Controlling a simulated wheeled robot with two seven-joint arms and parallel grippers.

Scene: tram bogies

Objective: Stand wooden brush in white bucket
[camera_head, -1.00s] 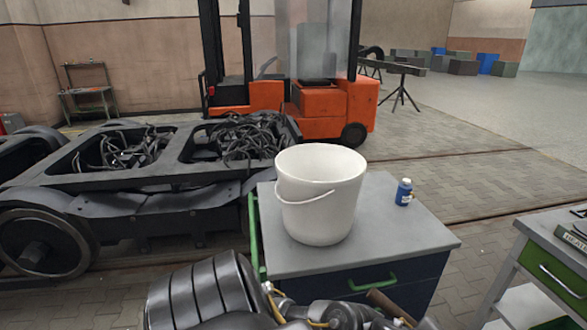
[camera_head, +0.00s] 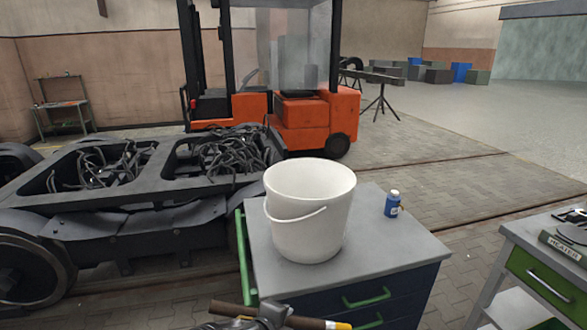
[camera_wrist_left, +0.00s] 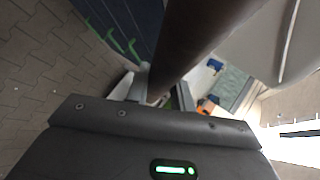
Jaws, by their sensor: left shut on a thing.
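The white bucket (camera_head: 308,215) stands upright on the grey top of a dark blue cabinet, its wire handle hanging down its front. Its white side also shows at the right of the left wrist view (camera_wrist_left: 275,45). My left gripper (camera_head: 270,314) is at the bottom edge of the head view, in front of the cabinet and below the bucket's level in the picture. It is shut on the wooden brush (camera_head: 230,309), which lies roughly level across the jaws with a yellow band near its right end. In the left wrist view the brown handle (camera_wrist_left: 195,45) runs up from the jaws. My right gripper is out of view.
The cabinet top (camera_head: 385,250) has free room right of the bucket, apart from a small blue bottle (camera_head: 392,204). A green rail (camera_head: 243,255) runs along its left side. A green-drawer cart (camera_head: 545,270) stands right. A bogie (camera_head: 130,200) and orange forklift (camera_head: 300,115) are behind.

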